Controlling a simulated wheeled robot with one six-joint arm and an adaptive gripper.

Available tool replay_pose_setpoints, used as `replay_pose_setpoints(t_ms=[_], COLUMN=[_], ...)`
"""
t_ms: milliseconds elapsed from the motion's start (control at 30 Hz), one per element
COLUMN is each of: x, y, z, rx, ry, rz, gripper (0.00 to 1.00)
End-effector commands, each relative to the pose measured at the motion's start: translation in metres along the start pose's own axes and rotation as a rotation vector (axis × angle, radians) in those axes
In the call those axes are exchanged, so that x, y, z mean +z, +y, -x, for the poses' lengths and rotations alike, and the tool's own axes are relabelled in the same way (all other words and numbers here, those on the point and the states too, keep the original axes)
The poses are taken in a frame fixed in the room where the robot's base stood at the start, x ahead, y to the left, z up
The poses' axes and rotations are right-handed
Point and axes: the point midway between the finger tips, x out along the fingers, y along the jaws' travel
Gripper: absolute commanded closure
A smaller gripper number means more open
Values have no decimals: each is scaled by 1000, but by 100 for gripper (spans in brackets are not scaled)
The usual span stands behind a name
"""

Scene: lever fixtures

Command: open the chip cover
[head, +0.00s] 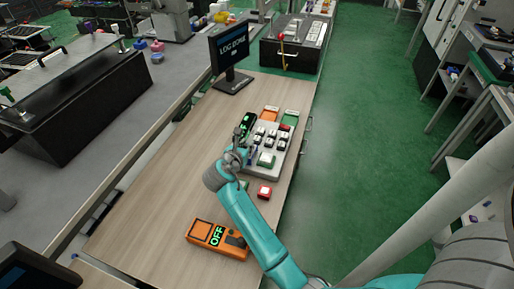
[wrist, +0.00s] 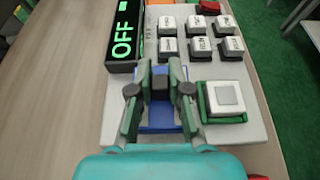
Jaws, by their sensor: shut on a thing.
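A grey panel (wrist: 258,135) carries rows of white keys and a blue part (wrist: 158,116) set beside a white square in a green frame (wrist: 225,100). My gripper (wrist: 160,76) is over the blue part in the wrist view, its fingers closed around a small dark block (wrist: 160,88). The block appears to belong to the blue part, probably the chip cover, which looks flat on the panel; the fingers hide much of it. In the head view my gripper (head: 241,146) is at the left side of the panel (head: 281,158).
A black display reading OFF (wrist: 124,35) stands close to the left of my fingers. A red button box (head: 265,192) and an orange OFF unit (head: 203,232) are on the wooden table (head: 140,205). A monitor (head: 229,55) stands at the back. The table's left side is clear.

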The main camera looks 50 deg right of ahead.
Motion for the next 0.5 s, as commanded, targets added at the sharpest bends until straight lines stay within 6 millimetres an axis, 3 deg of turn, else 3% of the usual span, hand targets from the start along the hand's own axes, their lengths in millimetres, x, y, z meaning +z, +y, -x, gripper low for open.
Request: replay_pose_setpoints(t_ms=[300, 333, 400, 500], x=[0, 0, 0, 0], y=[2, 2, 2, 2], z=[0, 0, 0, 0], rx=[-1, -1, -1, -1], ry=[0, 0, 0, 0], rz=[0, 0, 0, 0], gripper=[100, 78, 60, 56])
